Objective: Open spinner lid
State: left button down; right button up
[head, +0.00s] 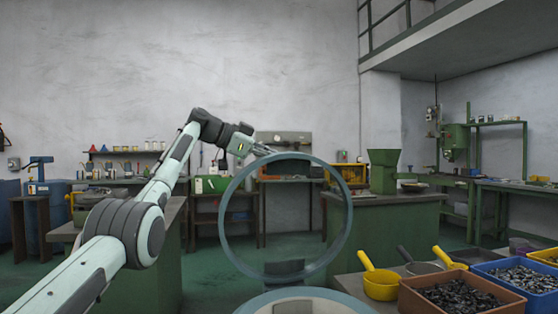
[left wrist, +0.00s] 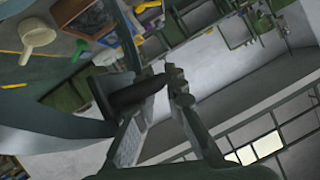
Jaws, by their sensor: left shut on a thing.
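The spinner lid (head: 346,222) is a round, see-through disc with a grey-blue rim. It stands raised, close to upright, above the spinner (head: 250,305), whose round top rim shows at the bottom edge of the head view. My left gripper (head: 268,151) is at the lid's upper edge, with its arm reaching in from the lower left. In the left wrist view my left gripper (left wrist: 160,88) is shut on the dark lid handle (left wrist: 132,94). The fingers partly hide the handle. My right gripper is not in view.
At the lower right, a table holds a brown bin (head: 455,301) and a blue bin (head: 523,265) of metal parts, with yellow scoops (head: 380,284) beside them. A green cabinet (head: 385,225) stands behind the lid. Open floor shows between the benches.

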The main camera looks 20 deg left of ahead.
pick_arm(q)
jog(key=shift+w+a+f, duration=0.1)
jog(key=shift+f, duration=0.35)
jog(key=c, duration=1.9)
grip_release()
jog(key=shift+o, duration=0.2)
jog(key=v, duration=1.2)
jog(key=shift+r, duration=0.4)
